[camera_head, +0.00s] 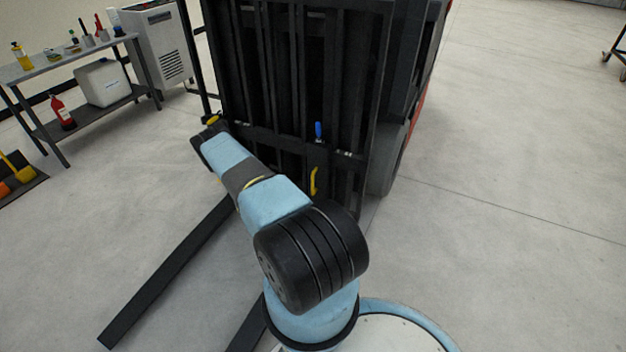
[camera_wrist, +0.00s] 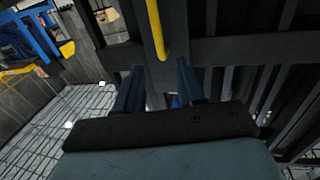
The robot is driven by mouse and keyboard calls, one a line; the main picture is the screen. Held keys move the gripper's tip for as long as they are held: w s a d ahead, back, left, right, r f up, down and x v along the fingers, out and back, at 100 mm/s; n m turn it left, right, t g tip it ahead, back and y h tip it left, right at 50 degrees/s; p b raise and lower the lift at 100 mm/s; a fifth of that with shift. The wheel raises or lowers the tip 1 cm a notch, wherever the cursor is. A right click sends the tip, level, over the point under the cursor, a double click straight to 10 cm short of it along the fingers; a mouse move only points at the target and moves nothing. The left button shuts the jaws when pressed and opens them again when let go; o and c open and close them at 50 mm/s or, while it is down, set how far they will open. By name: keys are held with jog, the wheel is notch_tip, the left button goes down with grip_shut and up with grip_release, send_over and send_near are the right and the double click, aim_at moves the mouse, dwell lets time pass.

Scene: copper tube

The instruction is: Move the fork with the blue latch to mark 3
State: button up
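The blue latch (camera_head: 319,131) stands on top of the right-hand fork (camera_head: 318,158) on the truck's black carriage. A yellow handle (camera_head: 313,181) is below it on that fork. The left-hand fork (camera_head: 165,283) reaches toward the lower left, and a yellow piece (camera_head: 213,119) shows at its upper end beside my arm's end. In the wrist view, my gripper (camera_wrist: 160,72) is open with two separated fingers. A yellow bar (camera_wrist: 155,25) runs just beyond and between the fingertips; I cannot tell whether they touch it. Mark 3 cannot be made out.
The forklift mast (camera_head: 300,60) fills the upper middle. The floor (camera_head: 500,230) on the right is clear.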

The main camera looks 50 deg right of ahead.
jog(key=d, duration=0.8)
jog(key=w+d, duration=0.1)
jog(key=d, duration=0.3)
jog(key=shift+w, duration=0.1)
grip_shut()
